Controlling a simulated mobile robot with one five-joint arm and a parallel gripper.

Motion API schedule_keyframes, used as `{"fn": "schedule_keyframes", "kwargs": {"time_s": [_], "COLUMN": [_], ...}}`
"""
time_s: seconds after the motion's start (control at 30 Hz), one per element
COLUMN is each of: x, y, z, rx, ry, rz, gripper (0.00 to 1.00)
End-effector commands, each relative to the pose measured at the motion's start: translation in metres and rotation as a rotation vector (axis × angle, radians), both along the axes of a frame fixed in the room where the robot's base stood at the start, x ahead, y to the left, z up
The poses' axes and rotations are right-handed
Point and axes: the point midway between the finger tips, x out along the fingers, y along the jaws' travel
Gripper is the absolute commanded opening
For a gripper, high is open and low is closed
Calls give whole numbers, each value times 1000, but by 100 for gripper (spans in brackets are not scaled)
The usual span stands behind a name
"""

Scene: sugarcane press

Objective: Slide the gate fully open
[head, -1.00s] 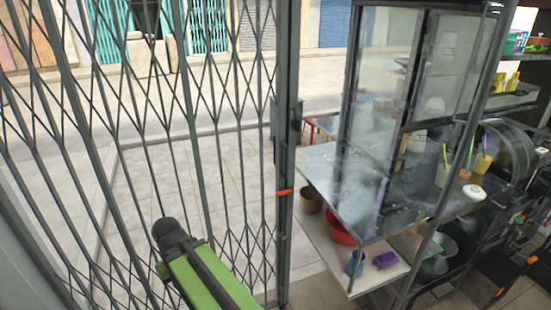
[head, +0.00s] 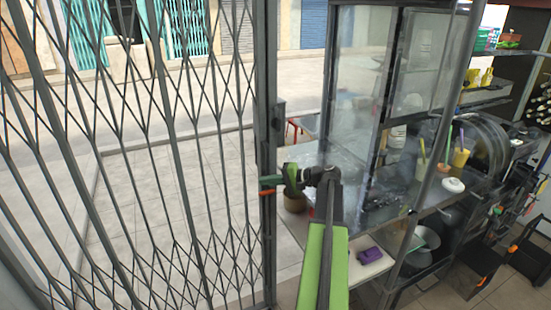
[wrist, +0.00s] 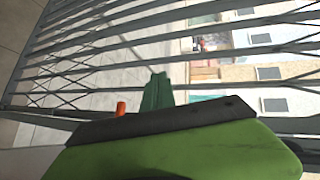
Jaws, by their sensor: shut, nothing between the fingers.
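The gate is a grey folding lattice (head: 160,150) that spans the left half of the head view. It ends at an upright post (head: 266,90) with a dark lock box. A small orange handle (head: 267,192) sticks out from the post. My gripper (head: 274,182), with green fingers, is shut and empty right beside the handle and post; I cannot tell whether it touches them. In the wrist view my green fingertips (wrist: 157,92) are close together, with the orange handle (wrist: 120,108) to their left and the lattice bars (wrist: 90,50) behind.
A glass-sided stall with a metal counter (head: 390,195) stands right of the post, with cups and a purple item (head: 370,255) on its shelves. Its frame is close to my arm. Paved ground and a street (head: 170,160) show through the bars.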

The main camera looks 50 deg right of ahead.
Motion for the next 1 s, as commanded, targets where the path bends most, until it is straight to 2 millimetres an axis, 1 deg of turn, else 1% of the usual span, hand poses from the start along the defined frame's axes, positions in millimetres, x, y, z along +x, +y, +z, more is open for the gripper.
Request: {"fn": "schedule_keyframes", "kwargs": {"time_s": [0.03,0.1,0.13,0.2,0.27,0.33,0.4,0.47,0.57,0.67,0.9,1.0], "x": [-23,-52,-63,-82,-92,-97,-97,-94,-83,-64,-12,6], "y": [-47,-91,-106,-128,-139,-143,-143,-142,-140,-135,-125,-118], "z": [16,37,44,57,63,66,66,66,66,65,65,65], "rx": [36,77,90,109,119,123,123,123,123,123,122,122], "ry": [-64,-148,-177,-227,-251,-262,-264,-263,-263,-262,-262,-262], "rz": [-74,-153,-179,-221,-242,-250,-251,-249,-249,-247,-248,-248], "gripper": [0,0,0,0,0,0,0,0,0,0,0,0]}}
